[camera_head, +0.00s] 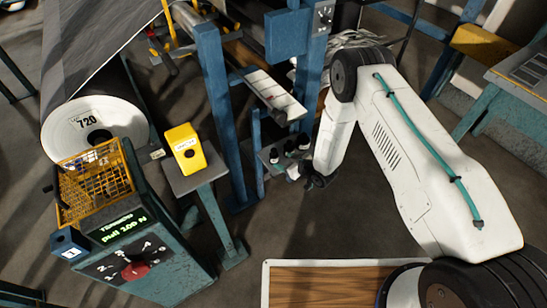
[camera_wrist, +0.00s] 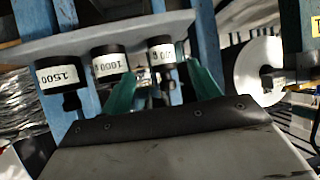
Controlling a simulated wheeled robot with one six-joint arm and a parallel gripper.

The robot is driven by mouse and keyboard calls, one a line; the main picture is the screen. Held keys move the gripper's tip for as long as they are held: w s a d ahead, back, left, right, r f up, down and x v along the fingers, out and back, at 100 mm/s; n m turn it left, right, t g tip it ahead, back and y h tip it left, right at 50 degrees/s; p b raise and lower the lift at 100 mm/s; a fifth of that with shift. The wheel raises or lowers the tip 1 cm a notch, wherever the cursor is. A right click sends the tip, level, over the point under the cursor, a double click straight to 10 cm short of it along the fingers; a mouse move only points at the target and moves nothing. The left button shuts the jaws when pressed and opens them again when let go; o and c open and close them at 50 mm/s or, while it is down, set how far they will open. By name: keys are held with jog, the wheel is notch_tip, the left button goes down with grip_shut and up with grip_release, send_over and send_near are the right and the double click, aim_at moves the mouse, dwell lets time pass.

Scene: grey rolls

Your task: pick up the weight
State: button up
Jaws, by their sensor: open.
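Three black cylindrical weights with white labels stand in a row on a small grey shelf (camera_head: 266,160). In the head view they are the left weight (camera_head: 275,157), the middle weight (camera_head: 290,147) and the right weight (camera_head: 303,142). The wrist view appears upside down, with the shelf (camera_wrist: 110,35) above a weight marked 1500 (camera_wrist: 60,73), one that seems marked 1000 (camera_wrist: 109,65) and a third weight (camera_wrist: 161,50) whose label is partly unclear. My gripper (camera_wrist: 164,85) is open, its teal fingers either side of the third weight's knob end. Contact cannot be told.
Blue posts (camera_head: 217,110) stand close left of the shelf. A yellow device (camera_head: 185,147) sits on a grey stand. A teal console (camera_head: 135,245) with a wire basket and a large white roll (camera_head: 85,122) are further left. Open floor lies in front of the shelf.

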aim_at(277, 158)
jog(key=x, duration=0.7)
jog(key=shift+w+a+r, duration=0.1)
jog(key=shift+a+r, duration=0.05)
jog(key=shift+a, duration=0.2)
grip_shut()
